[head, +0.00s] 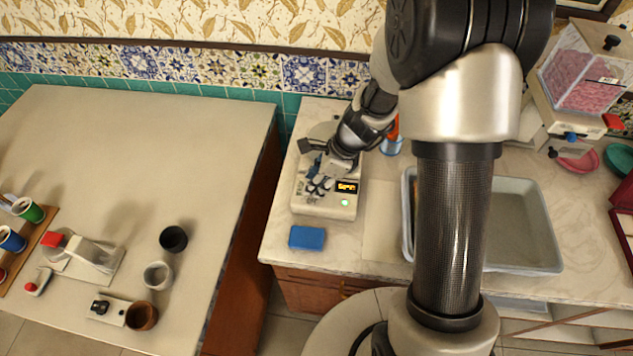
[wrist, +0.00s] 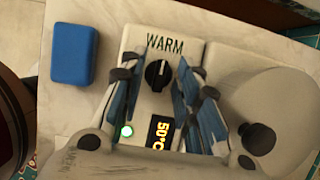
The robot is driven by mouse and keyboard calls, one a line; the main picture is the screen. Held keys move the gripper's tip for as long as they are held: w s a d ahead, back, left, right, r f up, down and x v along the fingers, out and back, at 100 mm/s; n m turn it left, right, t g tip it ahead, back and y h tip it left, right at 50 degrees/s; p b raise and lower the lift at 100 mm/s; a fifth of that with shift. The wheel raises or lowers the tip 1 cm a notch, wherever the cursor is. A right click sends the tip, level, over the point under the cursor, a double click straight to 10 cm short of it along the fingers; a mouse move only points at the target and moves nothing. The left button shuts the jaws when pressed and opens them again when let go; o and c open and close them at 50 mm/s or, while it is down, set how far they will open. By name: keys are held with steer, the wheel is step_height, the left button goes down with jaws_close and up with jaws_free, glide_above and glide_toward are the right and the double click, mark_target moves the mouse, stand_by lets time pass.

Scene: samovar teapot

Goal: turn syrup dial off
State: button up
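A black round dial (wrist: 157,75) with a white pointer mark sits on a pale appliance (wrist: 190,48) below the word WARM in the wrist view. The mark points roughly toward that word. A display (wrist: 168,134) reads 50°C in amber, and a green light (wrist: 127,131) is lit beside it. My gripper (wrist: 159,66) is open, with its blue-padded fingers on either side of the dial; I cannot tell whether they touch it. In the head view my gripper (head: 320,184) points down over the appliance (head: 325,207) and hides the dial.
A blue block (head: 307,237) lies in front of the appliance. A grey tray (head: 525,225) stands right of it on the counter, partly behind my arm. A pink-filled dispenser (head: 580,75) stands at the back right. Cups (head: 173,239) and small devices stand on the left table.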

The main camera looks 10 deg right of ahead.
steer(key=shift+c, duration=0.5)
jaws_close()
steer(key=n+p, duration=0.1)
steer(key=n, duration=0.1)
steer(key=n+g+p, duration=0.1)
steer(key=shift+w+r+n+p, duration=0.15)
steer(key=shift+n+p, duration=0.25)
steer(key=n+g+p, duration=0.1)
steer(key=n, duration=0.2)
steer(key=shift+w+n+g+p, duration=0.1)
steer(key=shift+n+g+p, duration=0.2)
steer(key=shift+g+p, duration=0.1)
steer(key=n+g, duration=0.1)
steer(key=n, duration=0.1)
steer(key=n+g+h+p, duration=0.1)
steer(key=n, duration=0.2)
steer(key=shift+w+a+n+p, duration=0.1)
steer(key=shift+n+p, duration=0.2)
steer(key=shift+w+a+n+g+h+p, duration=0.15)
steer(key=shift+n+h, duration=0.25)
steer(key=shift+n, duration=0.8)
steer(key=shift+s+d+n+g+h+p, duration=0.15)
steer(key=shift+n+g+h, duration=0.2)
steer(key=shift+n, duration=0.85)
steer(key=shift+w+a, duration=0.1)
